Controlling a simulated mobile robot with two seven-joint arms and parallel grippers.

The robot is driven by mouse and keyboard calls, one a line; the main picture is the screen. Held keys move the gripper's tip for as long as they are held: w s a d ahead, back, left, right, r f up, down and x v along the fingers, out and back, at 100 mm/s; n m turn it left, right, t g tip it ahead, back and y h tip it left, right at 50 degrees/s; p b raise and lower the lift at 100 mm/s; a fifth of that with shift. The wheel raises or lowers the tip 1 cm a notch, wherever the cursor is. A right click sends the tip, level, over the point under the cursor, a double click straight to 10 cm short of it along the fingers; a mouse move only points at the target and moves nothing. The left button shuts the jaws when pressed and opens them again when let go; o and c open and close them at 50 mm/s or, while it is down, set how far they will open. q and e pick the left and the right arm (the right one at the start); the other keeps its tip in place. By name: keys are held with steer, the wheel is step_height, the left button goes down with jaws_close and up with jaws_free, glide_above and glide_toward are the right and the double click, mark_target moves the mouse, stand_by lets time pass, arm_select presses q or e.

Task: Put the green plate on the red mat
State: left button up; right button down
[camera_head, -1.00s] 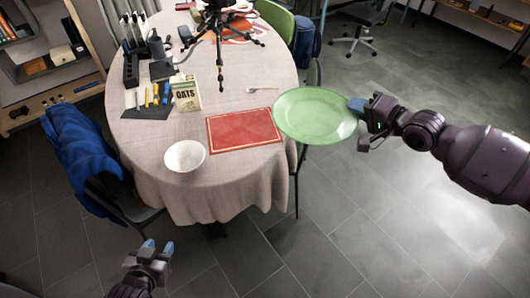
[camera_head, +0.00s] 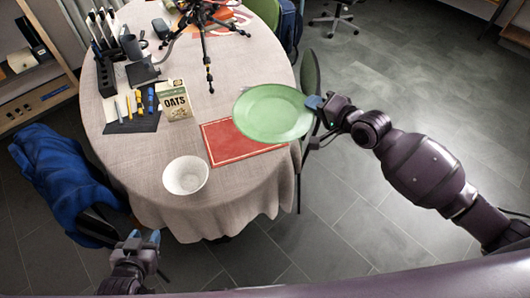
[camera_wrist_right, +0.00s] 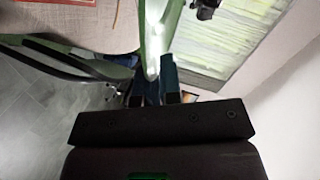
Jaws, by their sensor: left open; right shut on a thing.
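The green plate (camera_head: 272,113) is held at its right rim by my right gripper (camera_head: 316,105), which is shut on it. In the head view the plate overlaps the upper right part of the red mat (camera_head: 232,151); it looks raised above the table. The right wrist view shows the plate edge-on (camera_wrist_right: 152,45) between the fingers (camera_wrist_right: 153,88). The red mat lies flat near the table's right front edge, partly hidden by the plate. My left gripper (camera_head: 143,240) is open and empty, low in front of the table.
On the table (camera_head: 140,185) a white bowl (camera_head: 186,175) stands left of the mat. An oats box (camera_head: 175,99), a dark mat with tools (camera_head: 133,110) and a black tripod (camera_head: 205,35) stand farther back. A chair with a blue jacket (camera_head: 65,175) is at the left.

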arm_select(q)
step_height(320, 180, down, 6)
steer(key=s+b, duration=0.1)
steer(key=b, duration=0.3)
steer(key=shift+s+g, duration=0.15)
steer(key=shift+g, duration=0.15)
arm_select(e)
step_height(320, 180, down, 20)
arm_select(q)
steer(key=shift+r, duration=0.1)
arm_select(e)
steer(key=shift+w+a+r, duration=0.1)
arm_select(q)
steer(key=shift+b, duration=0.35)
